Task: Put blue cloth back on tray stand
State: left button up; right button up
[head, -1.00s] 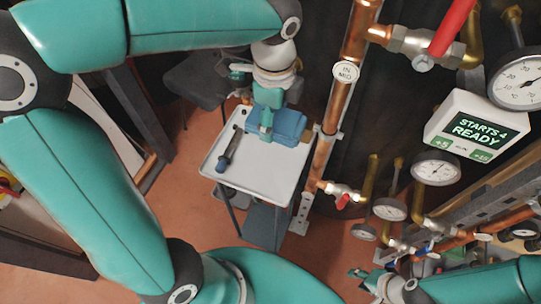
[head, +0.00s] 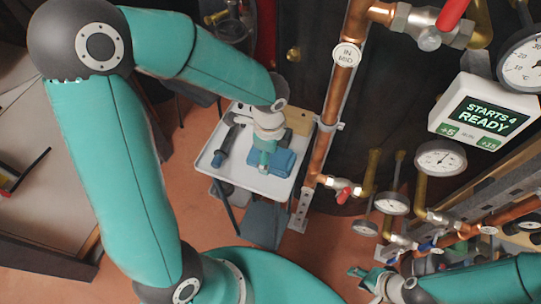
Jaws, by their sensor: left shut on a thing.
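The blue cloth (head: 284,161) is a folded bundle at the right side of the white tray top of the tray stand (head: 240,174). My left gripper (head: 263,165) points down over the tray and is shut on the cloth at its left part. Whether the cloth rests on the tray or is slightly above it I cannot tell. A dark tool with a blue end (head: 222,150) lies on the tray's left side. My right gripper (head: 362,275) is low at the right, by the pipework, with its fingers small and hard to make out.
A vertical copper pipe (head: 323,140) runs close beside the tray's right edge. A valve with a red handle (head: 343,195), gauges (head: 441,158) and a display box (head: 484,108) stand to the right. A workbench (head: 40,170) is at the left.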

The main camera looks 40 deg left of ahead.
pick_arm(q)
jog(key=shift+f, duration=0.3)
jog(key=o, duration=0.6)
jog(key=shift+f, duration=0.1)
jog(key=o, duration=0.4)
jog(key=shift+r, duration=0.4)
notch_tip(320, 180, up, 12)
jog(key=shift+s+f+p, duration=0.15)
jog(key=shift+f+p, duration=0.05)
jog(key=shift+p, duration=0.9)
